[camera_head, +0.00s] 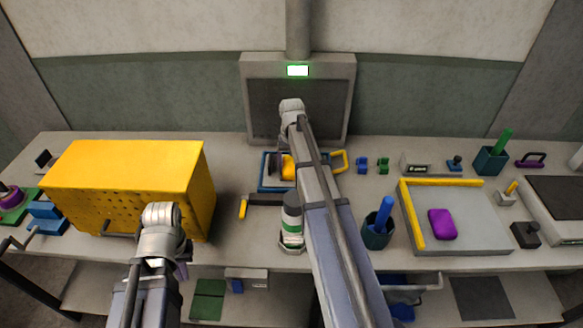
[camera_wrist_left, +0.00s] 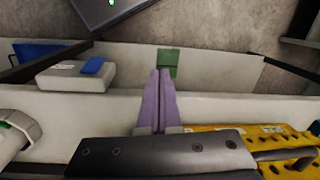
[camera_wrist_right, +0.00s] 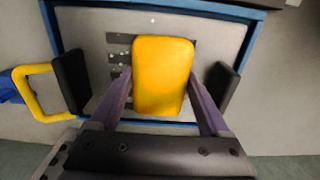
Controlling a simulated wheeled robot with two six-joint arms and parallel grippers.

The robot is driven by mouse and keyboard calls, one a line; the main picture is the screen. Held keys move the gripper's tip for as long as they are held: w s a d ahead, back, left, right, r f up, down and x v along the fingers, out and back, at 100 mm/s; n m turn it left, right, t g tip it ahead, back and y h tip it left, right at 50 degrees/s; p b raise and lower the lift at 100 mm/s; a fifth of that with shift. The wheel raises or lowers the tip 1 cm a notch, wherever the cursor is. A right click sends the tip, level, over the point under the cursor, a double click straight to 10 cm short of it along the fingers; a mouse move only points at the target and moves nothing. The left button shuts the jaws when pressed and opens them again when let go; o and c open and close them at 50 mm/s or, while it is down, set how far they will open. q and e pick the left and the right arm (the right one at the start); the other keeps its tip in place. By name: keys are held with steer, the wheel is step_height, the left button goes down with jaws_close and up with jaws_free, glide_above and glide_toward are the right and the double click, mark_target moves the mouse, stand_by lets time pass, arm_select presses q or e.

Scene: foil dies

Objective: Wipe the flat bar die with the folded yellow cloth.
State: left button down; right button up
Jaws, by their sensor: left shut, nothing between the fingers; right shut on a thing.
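The folded yellow cloth (camera_wrist_right: 163,75) is between the two purple fingers of my right gripper (camera_wrist_right: 162,95), which is shut on it. It also shows in the head view (camera_head: 288,168). Under it is a grey plate in a blue frame (camera_wrist_right: 250,40), with small dark rectangles (camera_wrist_right: 118,58) on the plate and dark blocks at both sides. I take this for the flat bar die, but the cloth and fingers hide part of it. I cannot tell whether the cloth touches the plate. My left gripper (camera_wrist_left: 158,95) is shut and empty, in front of the yellow box at the bench's front edge.
A yellow perforated box (camera_head: 130,170) stands at left. A white and green bottle (camera_head: 292,225) and a cup with a blue handle (camera_head: 377,238) stand near my right arm. A purple pad (camera_head: 442,224) lies on a yellow-edged tray (camera_head: 480,235). A yellow handle (camera_wrist_right: 42,75) is beside the die.

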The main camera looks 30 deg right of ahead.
steer(key=shift+w+d, duration=0.4)
steer(key=shift+w, duration=0.25)
steer(key=shift+w+d, duration=0.35)
steer(key=shift+w, duration=0.25)
steer(key=shift+w, duration=0.1)
steer(key=shift+w+d, duration=0.5)
steer(key=shift+w, duration=0.3)
steer(key=shift+w+d, duration=0.5)
steer(key=shift+w, duration=0.3)
steer(key=shift+s+a, duration=0.55)
steer(key=shift+s, duration=0.35)
steer(key=shift+s+a, duration=0.5)
steer(key=shift+s, duration=0.4)
steer(key=shift+s+a, duration=0.5)
steer(key=shift+s, duration=0.35)
steer(key=shift+s+a, duration=0.45)
steer(key=shift+s, duration=0.35)
